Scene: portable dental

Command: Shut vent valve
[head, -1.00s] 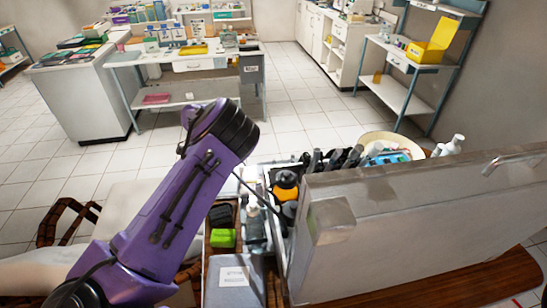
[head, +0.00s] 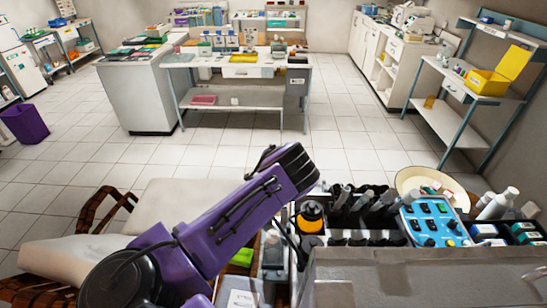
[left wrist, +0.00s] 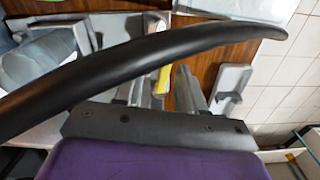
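An open grey case, the portable dental unit (head: 400,278), stands at the lower right with its lid wall nearest me. A blue control panel (head: 432,222) with several dark knobs lies in it. I cannot tell which part is the vent valve. My left arm crosses the head view beside the case's left end; its gripper is hidden there. The left wrist view shows a black curved tube across the picture, with grey metal parts (left wrist: 188,88) and a yellow-white piece (left wrist: 163,76) beyond it. I cannot tell the finger opening. My right gripper is in neither view.
A black-and-orange bottle (head: 310,217) and dark upright holders (head: 365,215) fill the case's left part. A round cream bowl (head: 430,182) and white bottles (head: 498,203) stand behind. A padded chair (head: 180,205) is at left. Tiled floor (head: 350,150) beyond is clear.

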